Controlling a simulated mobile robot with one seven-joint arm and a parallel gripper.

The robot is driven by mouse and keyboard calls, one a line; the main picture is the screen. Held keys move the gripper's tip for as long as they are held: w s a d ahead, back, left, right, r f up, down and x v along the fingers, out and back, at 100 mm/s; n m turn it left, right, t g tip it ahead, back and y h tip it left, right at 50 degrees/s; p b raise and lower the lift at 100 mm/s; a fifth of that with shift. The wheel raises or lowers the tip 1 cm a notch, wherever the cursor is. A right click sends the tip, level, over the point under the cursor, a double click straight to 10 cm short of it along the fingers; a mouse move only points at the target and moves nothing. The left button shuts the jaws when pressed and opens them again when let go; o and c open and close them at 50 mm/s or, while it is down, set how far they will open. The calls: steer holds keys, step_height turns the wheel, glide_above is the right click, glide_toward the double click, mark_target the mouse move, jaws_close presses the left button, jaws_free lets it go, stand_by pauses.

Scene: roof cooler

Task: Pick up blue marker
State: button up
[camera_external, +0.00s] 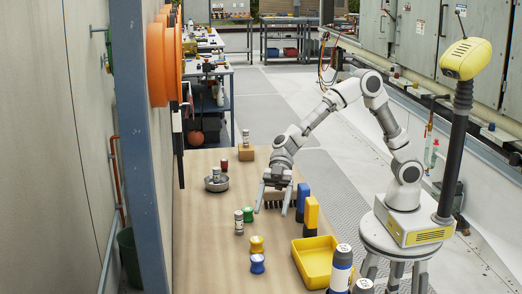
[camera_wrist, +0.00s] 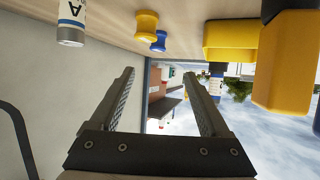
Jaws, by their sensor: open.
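A tall blue block-shaped item (camera_external: 303,192), which I take for the blue marker, stands upright on the wooden table in the external view. A similar yellow one with a dark base (camera_external: 311,212) is close beside it. My gripper (camera_external: 271,210) is left of the blue item, apart from it, low over the table, fingers spread and empty. In the wrist view, which looks upside down, my gripper (camera_wrist: 160,74) is open with nothing between its fingers. The yellow item (camera_wrist: 287,62) hangs at the upper right there, with a sliver of blue (camera_wrist: 317,122) at the right edge.
A yellow tray (camera_external: 314,262) lies at the front right of the table (camera_external: 205,255). Yellow (camera_external: 257,244) and blue (camera_external: 257,264) spools and a white-labelled can (camera_external: 239,222) stand left of it. A metal bowl (camera_external: 216,184) is further left. A wall post borders the table's left.

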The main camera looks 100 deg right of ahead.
glide_toward(257, 257)
steer(key=x, duration=0.5)
steer(key=shift+s+f, duration=0.35)
steer(key=shift+w+x, duration=0.2)
steer(key=shift+x, duration=2.6)
steer(key=shift+d, duration=0.15)
jaws_close()
